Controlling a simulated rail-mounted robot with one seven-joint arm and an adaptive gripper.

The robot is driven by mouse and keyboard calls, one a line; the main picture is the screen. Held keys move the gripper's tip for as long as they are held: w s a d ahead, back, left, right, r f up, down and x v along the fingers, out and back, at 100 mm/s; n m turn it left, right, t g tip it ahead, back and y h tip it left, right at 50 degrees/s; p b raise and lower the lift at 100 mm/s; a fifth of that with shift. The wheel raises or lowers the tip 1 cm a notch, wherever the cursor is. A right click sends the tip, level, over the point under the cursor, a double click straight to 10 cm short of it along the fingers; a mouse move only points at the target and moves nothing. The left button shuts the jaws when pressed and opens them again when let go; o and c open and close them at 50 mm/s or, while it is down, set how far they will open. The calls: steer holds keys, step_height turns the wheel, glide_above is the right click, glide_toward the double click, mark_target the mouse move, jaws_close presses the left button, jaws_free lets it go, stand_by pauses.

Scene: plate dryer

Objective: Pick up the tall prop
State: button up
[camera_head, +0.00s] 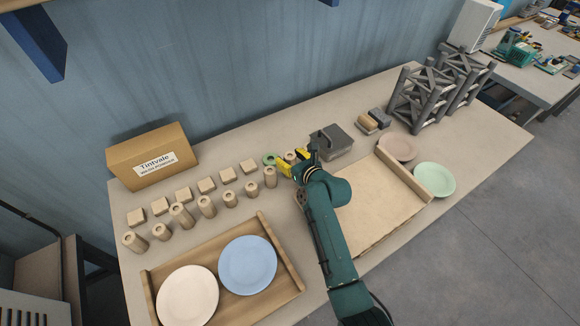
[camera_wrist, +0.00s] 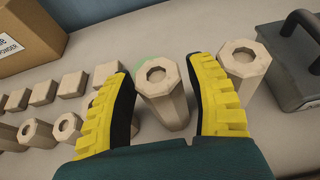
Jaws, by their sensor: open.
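My gripper (camera_head: 294,161) is open, its yellow fingers pointing down among the wooden props at the right end of their row. In the wrist view my gripper (camera_wrist: 168,95) has a tall pale octagonal prop (camera_wrist: 167,108) with a round hole in its top between its fingers. The prop stands upright, with gaps to both fingers; its base is partly hidden. A second similar prop (camera_wrist: 245,68) stands just right of the right finger. Another prop (camera_head: 270,177) stands left of the gripper and is partly hidden by the left finger in the wrist view.
Several shorter props (camera_head: 207,206) and flat wooden blocks (camera_head: 206,186) line the table to the left. A grey handled box (camera_head: 336,143) is close on the right. A green ring (camera_head: 268,159) lies behind. A tray (camera_head: 228,312) holds two plates. Grey racks (camera_head: 428,100) stand far right.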

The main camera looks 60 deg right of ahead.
jaws_close()
steer(key=shift+r, duration=0.1)
steer(key=shift+r, duration=0.1)
